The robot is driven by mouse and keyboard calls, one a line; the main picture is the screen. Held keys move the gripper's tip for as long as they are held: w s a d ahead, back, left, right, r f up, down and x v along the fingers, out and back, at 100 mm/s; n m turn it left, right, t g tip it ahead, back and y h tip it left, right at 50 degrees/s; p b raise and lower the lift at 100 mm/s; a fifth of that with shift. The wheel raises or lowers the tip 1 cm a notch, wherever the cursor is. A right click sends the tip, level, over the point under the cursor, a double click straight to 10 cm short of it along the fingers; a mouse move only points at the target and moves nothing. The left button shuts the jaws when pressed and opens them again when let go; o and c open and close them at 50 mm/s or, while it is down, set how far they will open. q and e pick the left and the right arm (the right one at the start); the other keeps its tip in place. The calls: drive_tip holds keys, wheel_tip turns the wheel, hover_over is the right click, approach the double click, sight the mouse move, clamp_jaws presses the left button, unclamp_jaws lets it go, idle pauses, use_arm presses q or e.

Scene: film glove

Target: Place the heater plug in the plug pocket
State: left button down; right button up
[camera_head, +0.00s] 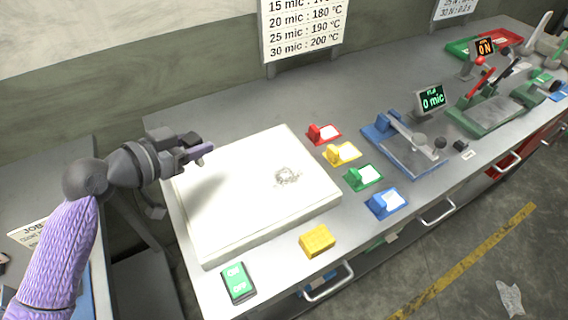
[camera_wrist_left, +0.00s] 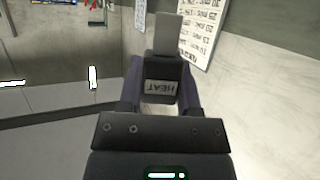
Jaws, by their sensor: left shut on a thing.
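My left gripper (camera_head: 202,152) is over the left part of the white slab, its jaws pointing right. In the left wrist view the gripper (camera_wrist_left: 160,90) is shut on the heater plug (camera_wrist_left: 163,72), a dark block with a label reading HEAT and a pale grey flat part at its far end. In the head view the plug is small and hard to separate from the dark jaws. I cannot make out which thing is the plug pocket. My right gripper is in neither view.
The white slab (camera_head: 235,215) lies on the grey bench. A green ON/OFF switch (camera_head: 238,283) and a yellow block (camera_head: 317,240) stand along the front. Red, yellow, green and blue holders (camera_head: 386,203) line the right side. A blue gauge station (camera_head: 405,145) stands beyond them.

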use_arm(q)
drive_tip(key=shift+w+d, duration=0.1)
drive_tip(key=f+b, duration=0.3)
drive_tip(key=f, duration=0.7)
drive_tip(key=shift+a+f, duration=0.15)
drive_tip(key=shift+a, duration=0.05)
drive_tip(key=shift+c, duration=1.4)
unclamp_jaws()
drive_tip(key=shift+b, duration=0.3)
